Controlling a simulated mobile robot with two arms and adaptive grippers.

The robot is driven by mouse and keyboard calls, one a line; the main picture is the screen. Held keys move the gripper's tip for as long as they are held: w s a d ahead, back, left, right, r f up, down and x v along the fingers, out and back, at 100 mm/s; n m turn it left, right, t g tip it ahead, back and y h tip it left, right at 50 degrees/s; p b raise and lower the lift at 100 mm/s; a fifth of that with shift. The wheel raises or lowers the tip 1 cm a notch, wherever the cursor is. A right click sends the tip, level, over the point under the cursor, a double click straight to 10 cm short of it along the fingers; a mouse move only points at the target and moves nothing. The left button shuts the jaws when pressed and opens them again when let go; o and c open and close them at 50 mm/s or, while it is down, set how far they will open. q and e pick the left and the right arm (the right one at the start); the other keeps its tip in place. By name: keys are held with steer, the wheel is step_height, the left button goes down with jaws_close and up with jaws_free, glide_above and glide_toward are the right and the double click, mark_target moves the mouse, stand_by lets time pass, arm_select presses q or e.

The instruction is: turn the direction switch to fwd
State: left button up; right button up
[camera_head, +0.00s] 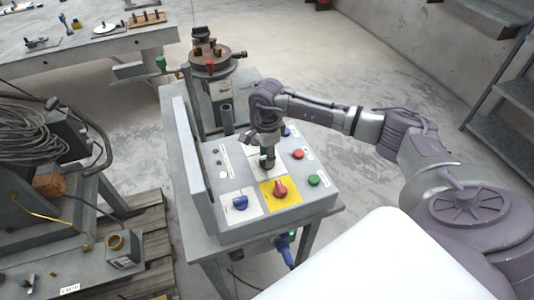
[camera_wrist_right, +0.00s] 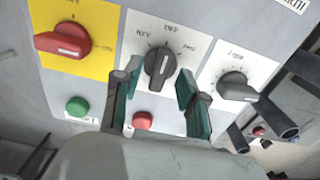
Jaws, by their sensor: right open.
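The direction switch is a dark grey knob (camera_wrist_right: 159,68) on a white plate marked REV, OFF and FWD, in the right wrist view. The knob appears to point at OFF, the middle mark. My right gripper (camera_wrist_right: 157,88) is open, with one green-padded finger on each side of the knob; I cannot tell whether either finger touches it. In the head view my right gripper (camera_head: 267,157) points down over the middle of the sloped panel and hides the knob. My left gripper is not in view.
A red switch (camera_wrist_right: 64,42) on a yellow plate and another grey knob (camera_wrist_right: 237,86) on a white plate flank the direction switch. Red (camera_head: 298,154) and green (camera_head: 314,180) buttons and a blue knob (camera_head: 240,202) are also on the panel. A rotary positioner (camera_head: 211,62) stands behind it.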

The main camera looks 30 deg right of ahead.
steer(key=shift+f, duration=0.55)
jaws_close()
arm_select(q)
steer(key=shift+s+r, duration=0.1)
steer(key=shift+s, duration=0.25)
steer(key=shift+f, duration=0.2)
arm_select(e)
steer(key=shift+m, duration=0.3)
steer(key=m+b, duration=0.2)
steer(key=m, duration=0.1)
arm_select(q)
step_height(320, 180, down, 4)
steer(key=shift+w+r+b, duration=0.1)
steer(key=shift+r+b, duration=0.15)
steer(key=shift+b, duration=0.7)
arm_select(e)
steer(key=m, duration=0.5)
steer(key=shift+m, duration=0.3)
